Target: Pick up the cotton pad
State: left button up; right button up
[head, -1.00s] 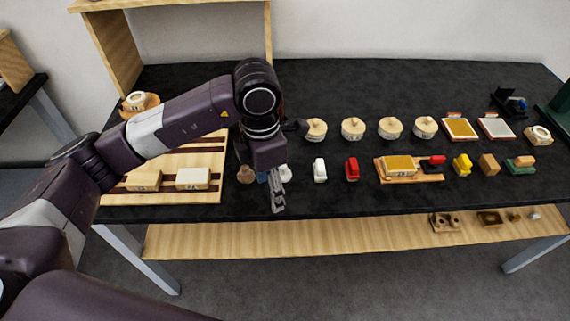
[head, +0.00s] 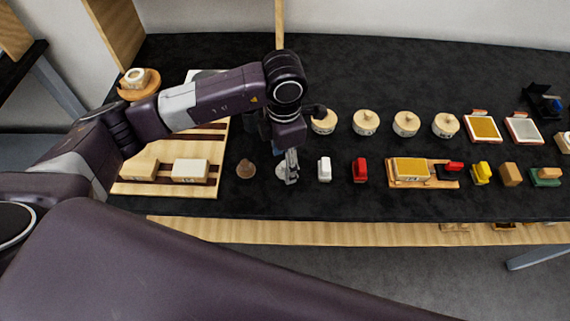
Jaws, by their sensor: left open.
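A small pale, rounded item (head: 281,172), which looks like the cotton pad, lies in the front row on the black table. My left gripper (head: 291,172) is open and points down right at it, covering its right part. I cannot tell whether the fingers touch it. My right gripper is not in view.
Beside the pad on the black table (head: 400,80) stand a brown cone-shaped item (head: 245,169) to the left, and a white block (head: 324,169) and a red block (head: 360,169) to the right. Several lidded round pots (head: 366,123) stand behind. A striped wooden board (head: 208,150) lies left.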

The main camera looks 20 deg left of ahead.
pick_arm(q)
jog(key=f, duration=0.2)
jog(key=shift+w+f, duration=0.2)
jog(key=shift+f, duration=0.1)
jog(key=c, duration=1)
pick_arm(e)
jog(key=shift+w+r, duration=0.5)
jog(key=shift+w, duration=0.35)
pick_arm(q)
jog(key=shift+r, duration=0.1)
jog(key=shift+r+b, duration=1.6)
jog(key=shift+r, duration=8.35)
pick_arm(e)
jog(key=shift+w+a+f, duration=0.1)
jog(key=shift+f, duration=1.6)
